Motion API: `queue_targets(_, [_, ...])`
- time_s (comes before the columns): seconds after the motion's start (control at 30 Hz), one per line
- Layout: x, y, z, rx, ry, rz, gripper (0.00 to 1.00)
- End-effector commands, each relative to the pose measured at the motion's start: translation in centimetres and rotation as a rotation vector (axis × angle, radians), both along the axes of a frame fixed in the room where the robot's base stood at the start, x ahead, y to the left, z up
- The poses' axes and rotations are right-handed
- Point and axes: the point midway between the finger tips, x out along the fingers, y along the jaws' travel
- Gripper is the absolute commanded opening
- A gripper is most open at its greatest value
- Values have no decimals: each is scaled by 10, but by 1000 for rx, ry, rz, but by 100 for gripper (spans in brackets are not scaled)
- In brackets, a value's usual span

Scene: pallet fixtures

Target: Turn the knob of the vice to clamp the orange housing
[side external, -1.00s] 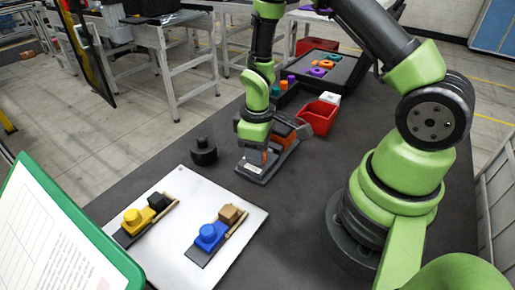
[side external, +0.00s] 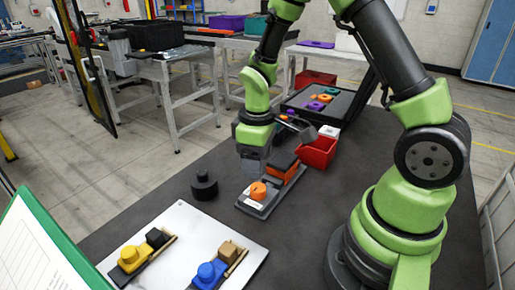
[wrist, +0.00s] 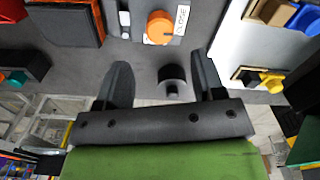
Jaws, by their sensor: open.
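The vice (side external: 252,205) is a grey base on the dark table, with a round orange knob (side external: 258,191) at its near end. The knob also shows at the top of the wrist view (wrist: 158,27), beside a white label. The orange housing (side external: 283,174) has a black top and sits at the vice's far end; in the wrist view, a black block with an orange edge (wrist: 65,24) appears to be it. My gripper (side external: 252,172) is above and behind the knob, apart from it. Its two fingers (wrist: 163,78) are spread, with nothing held between them.
A black knobbed cylinder (side external: 204,186) stands left of the vice. A white plate (side external: 203,237) in front carries a yellow fixture (side external: 131,257) and a blue fixture (side external: 210,272). A red bin (side external: 318,154) and a dark tray (side external: 340,107) of small parts stand behind to the right.

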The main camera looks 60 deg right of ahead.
Motion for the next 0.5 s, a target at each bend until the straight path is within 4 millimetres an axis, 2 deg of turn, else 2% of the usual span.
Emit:
queue_targets(0.1, [1, 0, 18, -1, -4, 1, 63])
queue_targets(0.2, [0, 0, 25, 0, -2, 1, 63])
queue_targets(0.5, [0, 0, 29, 0, 0, 1, 63])
